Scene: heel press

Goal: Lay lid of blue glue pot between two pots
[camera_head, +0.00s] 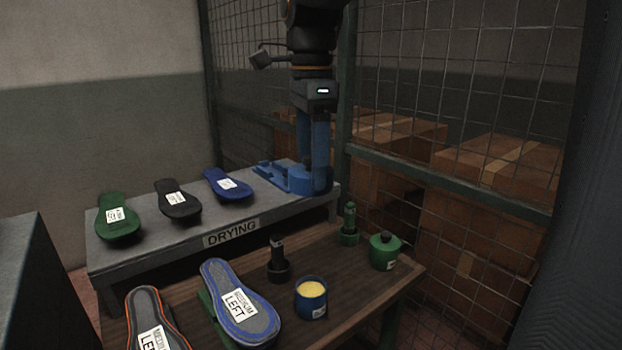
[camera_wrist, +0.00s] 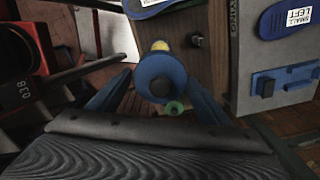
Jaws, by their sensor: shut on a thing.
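My gripper (camera_head: 318,178) is shut on the blue lid (camera_head: 301,182), a round disc. In the head view it hangs in front of the right end of the drying shelf. In the wrist view the lid (camera_wrist: 160,68), with a dark knob, sits between the blue fingers. The blue glue pot (camera_head: 311,300) stands open on the wooden table, yellow glue showing. Its yellow top is partly hidden behind the lid in the wrist view. The green pot (camera_head: 384,252) stands to its right and farther back, with its lid on. Bare tabletop (camera_head: 347,278) lies between the pots.
Two insoles, one blue-edged (camera_head: 240,302), lie at the table's left. The drying shelf (camera_head: 150,238) carries three insoles and a blue holder (camera_head: 270,175). A wire mesh fence stands behind.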

